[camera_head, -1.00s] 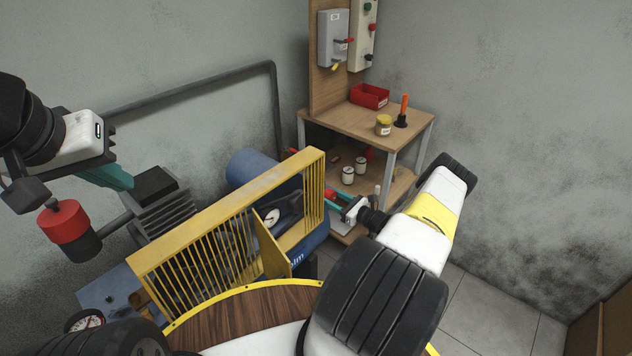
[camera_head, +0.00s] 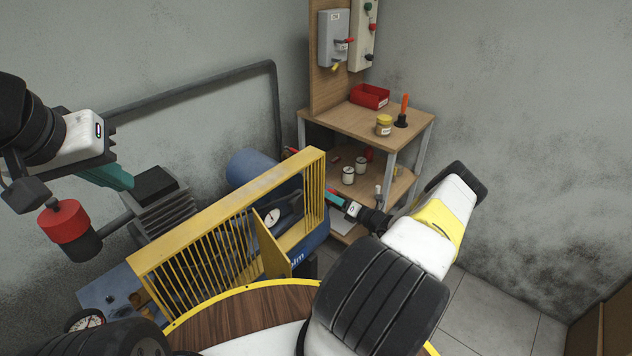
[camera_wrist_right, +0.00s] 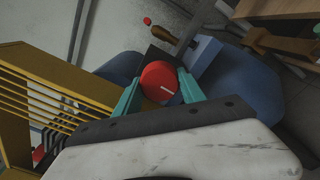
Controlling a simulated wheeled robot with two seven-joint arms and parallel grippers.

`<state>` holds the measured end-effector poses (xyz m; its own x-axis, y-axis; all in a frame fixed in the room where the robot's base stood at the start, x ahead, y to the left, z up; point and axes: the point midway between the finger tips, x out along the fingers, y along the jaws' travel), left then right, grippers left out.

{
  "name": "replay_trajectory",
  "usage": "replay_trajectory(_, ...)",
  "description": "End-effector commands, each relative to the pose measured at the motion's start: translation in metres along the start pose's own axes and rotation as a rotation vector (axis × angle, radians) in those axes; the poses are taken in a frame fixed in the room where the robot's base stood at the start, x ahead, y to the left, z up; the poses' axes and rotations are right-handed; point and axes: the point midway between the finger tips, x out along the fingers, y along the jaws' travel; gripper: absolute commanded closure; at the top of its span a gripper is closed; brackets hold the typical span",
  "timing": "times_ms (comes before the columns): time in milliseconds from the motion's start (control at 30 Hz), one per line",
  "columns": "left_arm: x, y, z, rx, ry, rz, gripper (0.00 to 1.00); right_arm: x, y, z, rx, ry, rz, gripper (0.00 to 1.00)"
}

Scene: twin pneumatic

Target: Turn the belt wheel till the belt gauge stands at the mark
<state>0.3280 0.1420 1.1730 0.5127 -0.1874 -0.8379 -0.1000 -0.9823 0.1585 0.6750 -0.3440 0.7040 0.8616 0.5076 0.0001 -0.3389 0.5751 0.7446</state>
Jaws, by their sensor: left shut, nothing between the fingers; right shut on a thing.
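My right gripper (camera_wrist_right: 161,91) is shut on a round red knob (camera_wrist_right: 159,78) with a white line on its face. A teal finger lies on each side of it. Whether this knob is the belt wheel, I cannot tell for sure. In the head view the same gripper (camera_head: 335,200) is by the right end of the yellow guard, and the knob is mostly hidden. A white-faced gauge (camera_head: 271,216) shows behind the guard; its needle is too small to read. My left gripper (camera_head: 128,184) is shut and empty beside a black finned cylinder block (camera_head: 157,187).
The yellow barred guard (camera_head: 225,219) stands over the blue machine. Another gauge (camera_head: 86,320) is at the lower left. A red-and-black canister (camera_head: 66,226) is below my left arm. A wooden bench (camera_head: 360,121) holds a red bin (camera_head: 370,96) and a jar (camera_head: 384,125).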

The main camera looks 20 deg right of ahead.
Motion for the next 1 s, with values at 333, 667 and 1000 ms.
replay_trajectory(333,0.0000,0.0000,0.0000,0.000,0.000,0.000,1.00,-0.0005,-0.0003,0.0013,0.209,-0.002,-0.001,0.93)
replay_trajectory(667,0.0000,0.0000,0.0000,0.000,0.000,0.000,1.00,-0.0006,-0.0004,0.0013,0.281,-0.002,-0.002,0.93)
replay_trajectory(1000,0.0000,0.0000,0.0000,0.000,0.000,0.000,1.00,-0.0007,-0.0006,0.0015,0.284,-0.002,-0.003,0.93)
